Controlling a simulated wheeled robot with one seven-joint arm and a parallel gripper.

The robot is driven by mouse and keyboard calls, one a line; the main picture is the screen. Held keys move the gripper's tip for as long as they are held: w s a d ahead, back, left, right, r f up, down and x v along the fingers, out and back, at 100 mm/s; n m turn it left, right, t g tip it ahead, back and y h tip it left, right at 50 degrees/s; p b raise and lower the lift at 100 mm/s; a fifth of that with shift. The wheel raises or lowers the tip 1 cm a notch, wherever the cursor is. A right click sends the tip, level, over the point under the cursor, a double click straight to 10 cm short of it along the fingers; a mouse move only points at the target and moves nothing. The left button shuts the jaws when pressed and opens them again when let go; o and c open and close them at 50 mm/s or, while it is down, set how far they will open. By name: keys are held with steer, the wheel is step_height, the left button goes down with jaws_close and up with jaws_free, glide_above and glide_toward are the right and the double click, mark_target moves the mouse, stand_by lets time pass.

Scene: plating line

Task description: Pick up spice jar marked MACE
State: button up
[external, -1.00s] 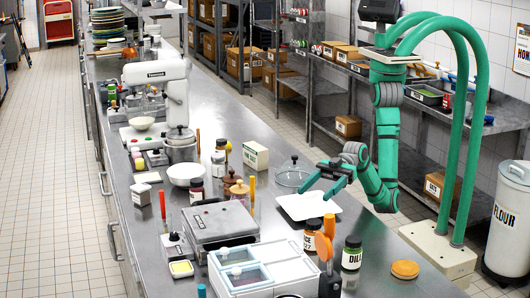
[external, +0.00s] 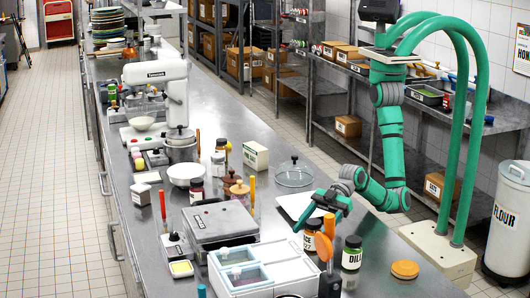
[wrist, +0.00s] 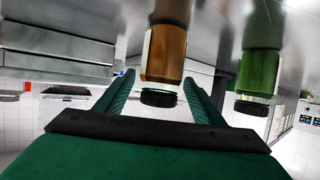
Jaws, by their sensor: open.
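A spice jar with an orange-brown body (external: 309,243) stands on the steel counter in the external view. Its label is partly covered and only the end, "CE", reads clearly. In the wrist view the same-coloured jar (wrist: 165,55), with a black lid, appears inverted between my fingers, its lettering out of sight. My gripper (external: 319,213) is open above and around this jar's upper part. It shows in the wrist view with one finger on each side (wrist: 158,88). I cannot tell whether either finger touches the jar.
A green jar marked DILL (external: 351,254) stands close to the right; it shows in the wrist view (wrist: 260,70).

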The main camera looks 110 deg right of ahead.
mark_target(308, 234)
steer(key=shift+x, duration=1.6)
steer(key=c, duration=1.2)
steer(key=shift+r, duration=0.1)
